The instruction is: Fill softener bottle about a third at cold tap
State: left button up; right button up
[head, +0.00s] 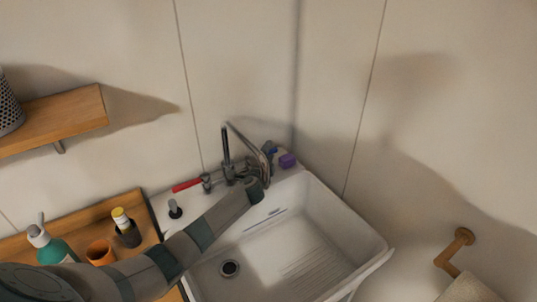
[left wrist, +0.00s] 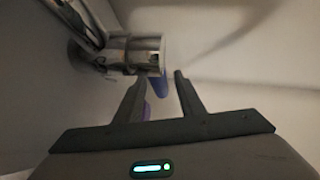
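The tap (head: 228,160) stands at the back of the white sink, with a red handle (head: 186,185) on its left and a blue handle (head: 271,151) on its right. My left gripper (head: 266,163) is at the blue handle's side of the tap. In the left wrist view its fingers (left wrist: 157,83) are apart, with the blue handle (left wrist: 161,86) beyond and between the tips; contact cannot be told. A small purple thing (head: 287,161) sits on the sink's back corner, partly showing behind a finger in the left wrist view (left wrist: 147,111). No softener bottle can be made out for certain. My right gripper is out of view.
The sink basin (head: 330,235) is empty, with a drain (head: 229,268). On the wooden tray (head: 75,216) at left are a teal pump bottle (head: 52,246), an orange cup (head: 101,253) and a dark yellow-capped bottle (head: 126,229). A wooden shelf (head: 60,117) juts out above.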

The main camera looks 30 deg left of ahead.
pick_arm(q)
grip_shut()
jog(key=shift+s+d+m+h+p, duration=0.2)
jog(key=shift+m+h+p, duration=0.15)
jog(key=shift+m+h, duration=0.25)
jog(key=shift+s+d+h, duration=0.15)
jog(key=shift+d+h, duration=0.1)
jog(key=shift+h, duration=0.35)
grip_release()
jog(key=b+v, duration=0.3)
jog(key=v, duration=1.4)
jog(key=shift+s+f, duration=0.2)
jog(key=shift+s, duration=0.05)
